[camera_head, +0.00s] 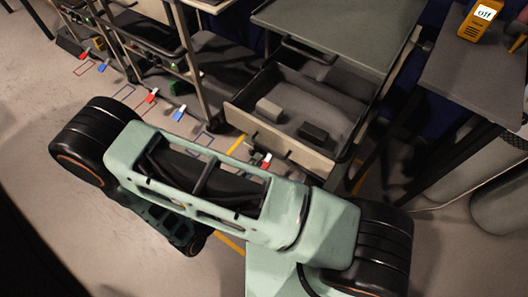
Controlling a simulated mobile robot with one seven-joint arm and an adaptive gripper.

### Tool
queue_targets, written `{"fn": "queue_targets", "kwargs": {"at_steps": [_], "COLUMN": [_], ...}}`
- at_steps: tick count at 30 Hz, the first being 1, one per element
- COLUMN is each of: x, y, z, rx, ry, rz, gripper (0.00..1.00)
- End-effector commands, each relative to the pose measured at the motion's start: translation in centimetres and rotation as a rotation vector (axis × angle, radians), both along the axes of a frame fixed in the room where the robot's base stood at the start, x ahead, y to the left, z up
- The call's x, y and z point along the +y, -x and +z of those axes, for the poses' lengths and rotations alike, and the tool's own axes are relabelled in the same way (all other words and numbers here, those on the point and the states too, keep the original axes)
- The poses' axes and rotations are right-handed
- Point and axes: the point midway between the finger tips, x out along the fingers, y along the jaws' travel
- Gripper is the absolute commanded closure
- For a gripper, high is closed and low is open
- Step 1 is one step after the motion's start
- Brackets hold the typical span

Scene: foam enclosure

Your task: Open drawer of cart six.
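A cart with a grey-green top (345,30) stands at the upper middle. Below its top is a drawer (335,87) with dark sides and a pale front panel (285,143). The drawer's inside is in plain view, so it stands open toward me. A dark bar handle (309,50) shows under the top's near edge. No number is legible on the cart. My green arm links with black joints cross the foreground and hide the floor below the drawer. I cannot make out my gripper.
Another cart with dark trays (145,32) stands at the upper left. A dark table (470,75) with a yellow device (482,18) reading "off" stands at the right. Grey cylinders (500,200) are below it.

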Motion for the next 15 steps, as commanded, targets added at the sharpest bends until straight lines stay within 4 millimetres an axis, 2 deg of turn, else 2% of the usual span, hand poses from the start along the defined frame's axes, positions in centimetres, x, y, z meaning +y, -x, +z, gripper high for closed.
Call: {"fn": "queue_targets", "kwargs": {"at_steps": [6,15], "x": [2.3,3.1], "y": [3.0,4.2], "z": [0.8,1.1], "rx": [0.0,-0.001], "ry": [-0.002,0.001], "rz": [0.002,0.0], "gripper": [0.86,0.86]}}
